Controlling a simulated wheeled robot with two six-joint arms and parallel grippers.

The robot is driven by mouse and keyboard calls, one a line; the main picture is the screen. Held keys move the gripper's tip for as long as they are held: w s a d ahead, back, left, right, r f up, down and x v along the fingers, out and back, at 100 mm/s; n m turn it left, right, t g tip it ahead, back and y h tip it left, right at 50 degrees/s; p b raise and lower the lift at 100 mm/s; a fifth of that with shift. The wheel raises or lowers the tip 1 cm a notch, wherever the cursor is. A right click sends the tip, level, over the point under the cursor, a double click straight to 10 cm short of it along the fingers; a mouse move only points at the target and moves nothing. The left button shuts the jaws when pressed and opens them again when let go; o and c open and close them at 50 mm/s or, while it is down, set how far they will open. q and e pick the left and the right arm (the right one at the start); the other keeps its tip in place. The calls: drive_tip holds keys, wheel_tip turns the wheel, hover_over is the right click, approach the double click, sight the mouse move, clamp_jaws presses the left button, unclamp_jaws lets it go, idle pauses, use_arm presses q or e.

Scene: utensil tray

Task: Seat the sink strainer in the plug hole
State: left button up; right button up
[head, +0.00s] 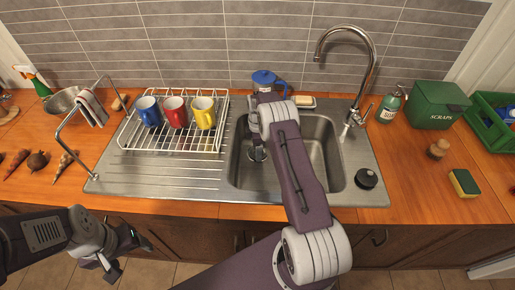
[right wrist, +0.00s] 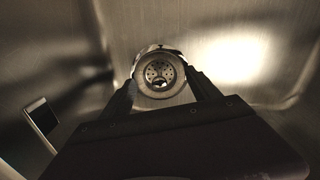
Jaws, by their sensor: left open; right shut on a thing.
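The sink strainer (right wrist: 160,73) is a round metal piece with small holes, between my right gripper's fingertips in the right wrist view. My right gripper (right wrist: 160,86) is shut on it, inside the basin. In the head view my right arm reaches over the steel sink (head: 318,140), and the gripper points down near the basin's left side. A bright curved edge shows just behind the strainer; I cannot tell if it is the plug hole's rim. The plug hole is otherwise hidden, so I cannot tell whether the strainer touches it. My left gripper (head: 112,266) is open and empty, low in front of the counter.
A dish rack (head: 135,145) with blue, red and yellow mugs stands left of the basin. The tap (head: 372,70) rises behind it. A black round stopper (head: 367,178) lies on the right rim. A soap bottle (head: 391,104), green scraps bin (head: 436,104) and sponge (head: 464,182) stand right.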

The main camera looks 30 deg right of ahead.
drive_tip(key=shift+f, duration=0.35)
drive_tip(key=shift+s+a+f+b, duration=0.1)
drive_tip(key=shift+s+f+b, duration=0.1)
drive_tip(key=shift+b, duration=0.2)
drive_tip(key=o, duration=1.4)
drive_tip(key=shift+o, duration=0.2)
drive_tip(key=shift+f, duration=0.2)
drive_tip(key=shift+r+p, duration=0.4)
drive_tip(key=shift+r, duration=0.1)
drive_tip(key=shift+w+r+p, duration=0.15)
drive_tip(key=shift+r+p, duration=1.25)
drive_tip(key=shift+r, duration=0.85)
